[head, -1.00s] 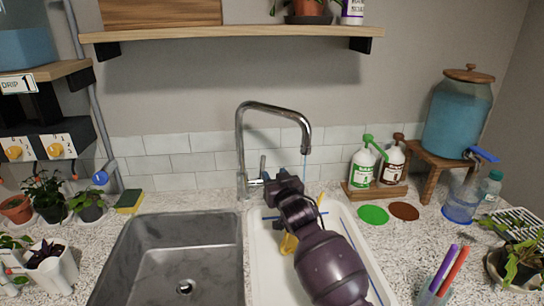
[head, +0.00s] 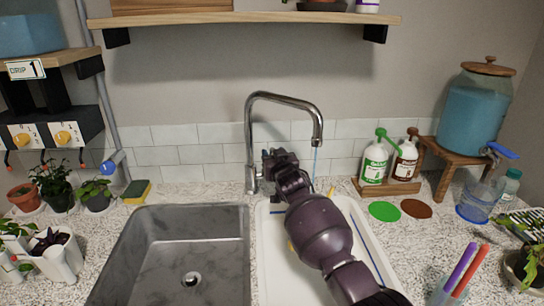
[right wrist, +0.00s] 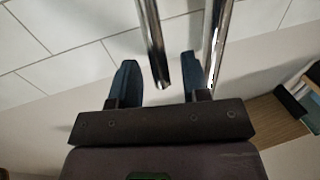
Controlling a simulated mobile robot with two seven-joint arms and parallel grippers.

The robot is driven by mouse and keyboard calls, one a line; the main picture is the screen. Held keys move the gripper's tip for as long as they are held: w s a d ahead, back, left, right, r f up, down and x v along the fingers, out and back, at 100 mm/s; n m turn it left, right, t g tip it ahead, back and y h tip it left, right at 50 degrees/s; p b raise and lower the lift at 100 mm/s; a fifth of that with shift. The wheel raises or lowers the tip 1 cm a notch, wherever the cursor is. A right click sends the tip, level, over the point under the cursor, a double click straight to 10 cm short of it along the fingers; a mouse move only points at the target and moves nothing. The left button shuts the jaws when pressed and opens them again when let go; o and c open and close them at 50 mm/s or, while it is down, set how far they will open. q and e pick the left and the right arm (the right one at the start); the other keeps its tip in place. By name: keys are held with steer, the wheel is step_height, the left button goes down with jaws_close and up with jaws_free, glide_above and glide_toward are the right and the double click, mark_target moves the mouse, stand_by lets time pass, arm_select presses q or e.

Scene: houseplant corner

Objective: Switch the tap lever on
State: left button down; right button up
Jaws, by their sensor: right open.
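The chrome tap (head: 249,135) stands behind the sinks with its spout arching right. A thin blue stream (head: 315,163) shows below the spout. My right gripper (head: 270,157) is at the tap's right side and hides most of the lever in the head view. In the right wrist view a chrome rod, apparently the tap lever (right wrist: 151,40), ends between the two blue fingers of the open gripper (right wrist: 160,82). Whether a finger touches it I cannot tell. The tap's pipe (right wrist: 217,45) passes beside the right finger. My left gripper is out of view.
A grey sink (head: 150,260) lies left of my arm, a white basin (head: 268,285) beneath it. Soap bottles (head: 374,162) and a blue water dispenser (head: 474,110) stand at the right. Potted plants (head: 54,185) and a sponge (head: 136,190) are at the left. A shelf (head: 240,19) is above.

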steer(key=shift+w+a, duration=0.15)
steer(key=shift+w, duration=0.5)
jaws_close()
